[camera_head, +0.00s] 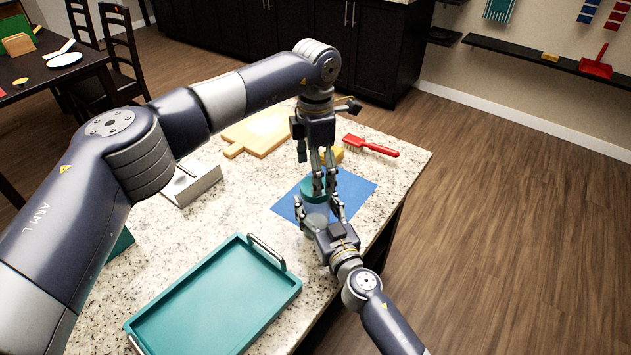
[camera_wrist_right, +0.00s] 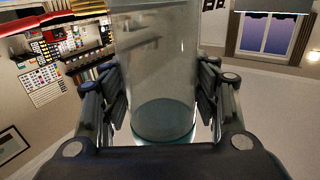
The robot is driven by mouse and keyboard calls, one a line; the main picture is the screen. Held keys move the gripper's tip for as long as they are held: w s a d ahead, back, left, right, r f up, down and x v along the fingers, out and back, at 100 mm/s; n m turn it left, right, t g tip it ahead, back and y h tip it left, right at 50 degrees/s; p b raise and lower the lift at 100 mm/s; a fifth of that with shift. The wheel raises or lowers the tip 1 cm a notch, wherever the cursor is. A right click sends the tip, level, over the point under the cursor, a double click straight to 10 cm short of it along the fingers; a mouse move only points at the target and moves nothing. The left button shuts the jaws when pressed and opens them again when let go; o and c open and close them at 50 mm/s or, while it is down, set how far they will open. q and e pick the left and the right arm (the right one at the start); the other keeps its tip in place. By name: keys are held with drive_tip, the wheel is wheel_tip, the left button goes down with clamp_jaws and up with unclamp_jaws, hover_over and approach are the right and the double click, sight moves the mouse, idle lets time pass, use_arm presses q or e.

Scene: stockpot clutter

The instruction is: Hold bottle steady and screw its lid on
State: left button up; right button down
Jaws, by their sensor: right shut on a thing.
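The clear bottle (camera_head: 314,211) stands upright on the blue mat (camera_head: 357,188). A teal lid (camera_head: 312,189) is at its top; I cannot tell how it is seated. My right gripper (camera_head: 320,213) is closed around the bottle's side from the front right. In the right wrist view the bottle (camera_wrist_right: 158,75) fills the space between the fingers of the right gripper (camera_wrist_right: 160,110), with a teal edge low in the picture. My left gripper (camera_head: 323,180) points down at the lid from above, its fingers partly hiding it. Whether the fingers grip the lid is unclear.
A teal tray (camera_head: 215,300) lies at the front left of the speckled counter. A wooden board (camera_head: 240,138), a red brush (camera_head: 370,147), a yellow item (camera_head: 333,154) and a white box (camera_head: 193,187) stand around. The counter's right edge is close to the mat.

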use_arm(q)
wheel_tip(320, 180, up, 8)
drive_tip(key=shift+f, duration=0.25)
use_arm(e)
drive_tip(key=c, duration=0.5)
unclamp_jaws()
drive_tip(key=v, duration=1.2)
use_arm(q)
drive_tip(key=shift+f, duration=0.1)
use_arm(e)
drive_tip(key=shift+s+f, duration=0.1)
drive_tip(key=shift+f, duration=0.05)
